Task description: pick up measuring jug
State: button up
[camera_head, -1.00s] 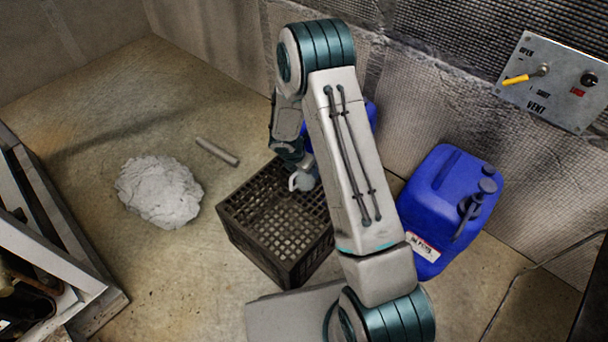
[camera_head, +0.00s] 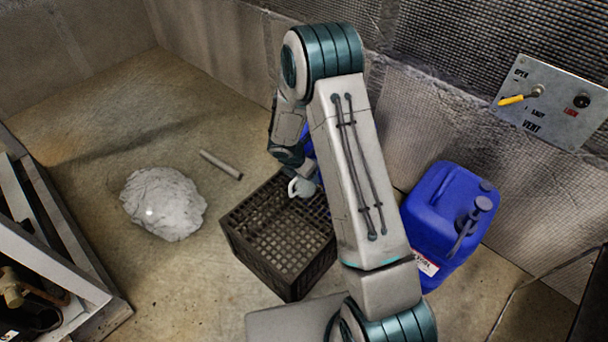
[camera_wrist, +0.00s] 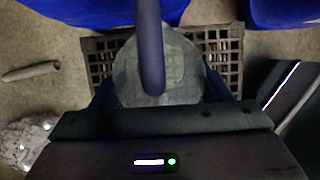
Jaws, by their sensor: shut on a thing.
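The measuring jug (camera_wrist: 180,72) is a pale, cloudy round vessel with a dark bar-like handle (camera_wrist: 150,45) crossing its middle in the wrist view. My gripper (camera_wrist: 160,88) is shut on it, with a finger at each side. In the head view the jug (camera_head: 302,187) shows as a small whitish shape with a looped handle, just below my wrist at the back of the black crate (camera_head: 262,240). My arm hides part of it. I cannot tell how far it is above the crate's floor.
A blue canister (camera_head: 440,215) stands right of my arm, and another blue one is mostly hidden behind it. A vent panel (camera_head: 552,103) is on the back wall.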

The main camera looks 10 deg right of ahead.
jog(key=s+a+r+p, duration=0.1)
jog(key=s+a+p, duration=0.1)
jog(key=s+a, duration=0.9)
jog(key=a, duration=0.4)
jog(key=shift+s+a+r, duration=0.2)
jog(key=shift+s, duration=0.05)
dwell(2.7)
